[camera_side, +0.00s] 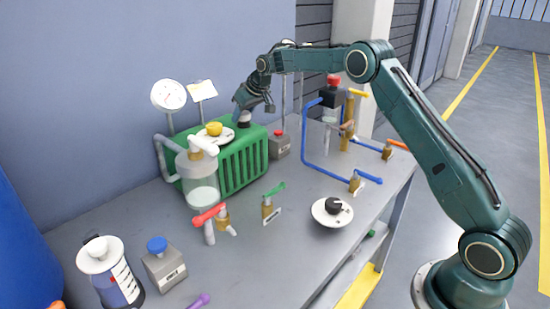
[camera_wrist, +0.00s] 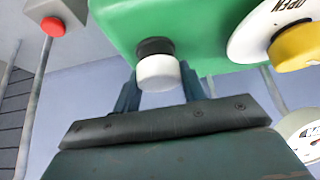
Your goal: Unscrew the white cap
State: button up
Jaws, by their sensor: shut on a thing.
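The white cap (camera_wrist: 158,72) sits on a short black neck (camera_wrist: 155,46) on the green tank (camera_wrist: 115,25) in the wrist view. My gripper (camera_wrist: 160,86) has its two dark fingers on either side of the cap, shut on it. In the side view my gripper (camera_side: 245,108) reaches down to the top right part of the green tank (camera_side: 243,168), and its fingers mostly hide the cap there. Whether the thread is loose cannot be seen; the cap is at the neck.
A yellow knob (camera_side: 214,129) on a white plate is close beside the cap. A grey box with a red button (camera_side: 279,134) stands right of the tank. A clear vessel (camera_side: 201,185) stands in front, a gauge (camera_side: 169,95) behind. The bench front has free room.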

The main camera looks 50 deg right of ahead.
jog(key=shift+n+y, duration=0.9)
jog(key=shift+n, duration=0.8)
jog(key=o, duration=1)
jog(key=shift+s+r, duration=0.1)
jog(key=shift+r, duration=0.05)
jog(key=v, duration=1.3)
jog(key=shift+r, duration=0.35)
jog(key=shift+d, duration=0.15)
